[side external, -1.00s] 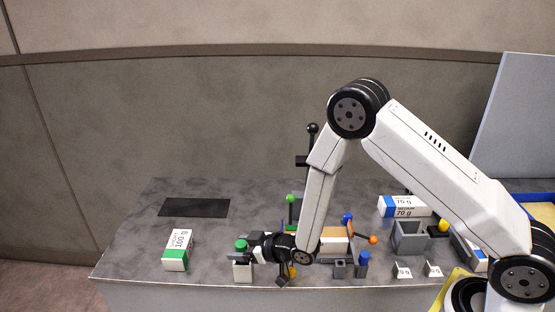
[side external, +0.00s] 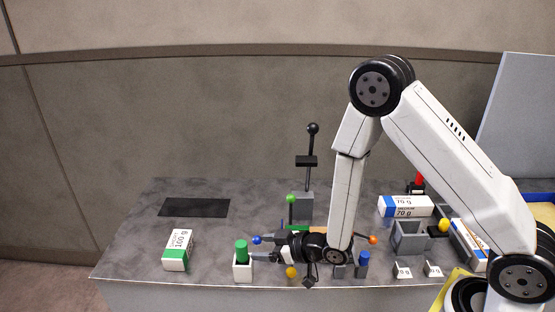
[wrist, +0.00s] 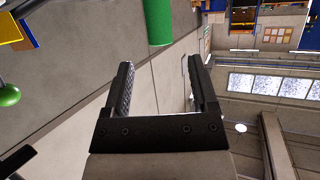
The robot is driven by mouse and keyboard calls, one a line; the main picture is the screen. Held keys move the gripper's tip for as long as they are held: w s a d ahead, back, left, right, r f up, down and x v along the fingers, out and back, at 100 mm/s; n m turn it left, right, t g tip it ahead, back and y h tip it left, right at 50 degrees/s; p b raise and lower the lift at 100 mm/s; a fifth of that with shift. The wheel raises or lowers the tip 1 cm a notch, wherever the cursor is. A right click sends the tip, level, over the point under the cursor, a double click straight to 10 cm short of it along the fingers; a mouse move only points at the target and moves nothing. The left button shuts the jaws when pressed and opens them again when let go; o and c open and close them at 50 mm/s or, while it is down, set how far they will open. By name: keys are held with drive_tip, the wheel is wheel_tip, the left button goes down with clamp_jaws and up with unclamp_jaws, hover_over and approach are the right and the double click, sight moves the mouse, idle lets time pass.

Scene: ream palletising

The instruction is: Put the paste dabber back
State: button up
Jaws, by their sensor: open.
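The paste dabber, as far as I can tell, is the thing with the green cylindrical handle (side external: 242,250). It stands upright in a small white holder (side external: 242,270) near the table's front edge. Its green handle also shows at the top of the wrist view (wrist: 158,20). My gripper (side external: 262,249) is just to the right of the handle, low and pointing left, with its jaws apart. In the wrist view my gripper (wrist: 160,62) has nothing between its fingers, and the handle is beyond the fingertips. The dabber's lower end is hidden in the holder.
A stand with a black-knobbed lever (side external: 312,150), a green ball (side external: 291,199) and a grey bin (side external: 409,238) are to the right. The left of the table is mostly clear.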

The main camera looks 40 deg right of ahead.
drive_tip(key=shift+v, duration=2.4)
drive_tip(key=shift+w+d, duration=0.1)
drive_tip(key=s+d+r+m+g+h, duration=0.4)
drive_tip(key=s+d+r+g, duration=0.3)
drive_tip(key=s, duration=0.4)
drive_tip(key=d+g+h, duration=0.1)
drive_tip(key=g, duration=0.1)
drive_tip(key=shift+m+g, duration=0.3)
drive_tip(key=shift+g, duration=0.1)
